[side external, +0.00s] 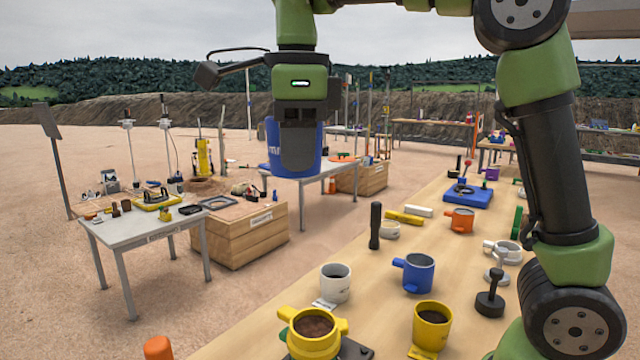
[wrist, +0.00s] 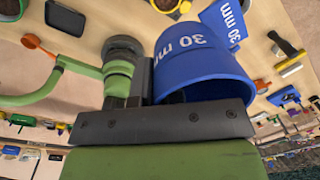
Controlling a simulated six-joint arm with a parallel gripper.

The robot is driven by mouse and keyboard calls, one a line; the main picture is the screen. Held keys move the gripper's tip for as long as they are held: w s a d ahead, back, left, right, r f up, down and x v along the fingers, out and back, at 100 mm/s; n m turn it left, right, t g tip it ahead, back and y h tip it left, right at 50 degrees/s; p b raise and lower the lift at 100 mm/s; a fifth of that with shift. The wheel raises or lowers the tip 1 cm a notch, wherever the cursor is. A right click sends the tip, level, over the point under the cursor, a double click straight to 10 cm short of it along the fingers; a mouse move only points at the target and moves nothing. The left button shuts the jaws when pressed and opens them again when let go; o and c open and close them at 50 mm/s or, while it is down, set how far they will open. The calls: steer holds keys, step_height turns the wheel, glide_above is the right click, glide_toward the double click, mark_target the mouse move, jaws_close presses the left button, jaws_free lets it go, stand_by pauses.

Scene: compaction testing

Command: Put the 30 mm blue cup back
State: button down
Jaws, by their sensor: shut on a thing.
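My gripper (side external: 297,165) hangs above and beyond the left edge of the long wooden table. It is shut on the blue cup (side external: 271,150), which shows behind the dark jaws. In the wrist view, the cup (wrist: 190,62) is large and close, with white "30 mm" lettering on its wall. The exact contact between jaws and cup is partly hidden. A blue piece (wrist: 226,22) also lettered "30 mm" shows beyond the cup; I cannot tell whether it belongs to it.
The long wooden table (side external: 385,318) bears another blue cup (side external: 416,272), a white cup (side external: 336,284), a yellow cup (side external: 431,326), an orange cup (side external: 461,220) and a black upright tool (side external: 375,226). A grey table (side external: 150,228) and wooden crate (side external: 248,236) stand at left.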

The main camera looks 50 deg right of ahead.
steer(key=w+d+f, duration=0.3)
steer(key=d+f, duration=0.4)
steer(key=f, duration=0.1)
glide_above(385, 322)
step_height(385, 322, down, 19)
steer(key=shift+s+a, duration=0.15)
steer(key=shift+a, duration=0.05)
steer(key=shift+f, duration=0.1)
steer(key=shift+f, duration=3.7)
steer(key=shift+f, duration=0.6)
steer(key=c, duration=1.6)
jaws_free()
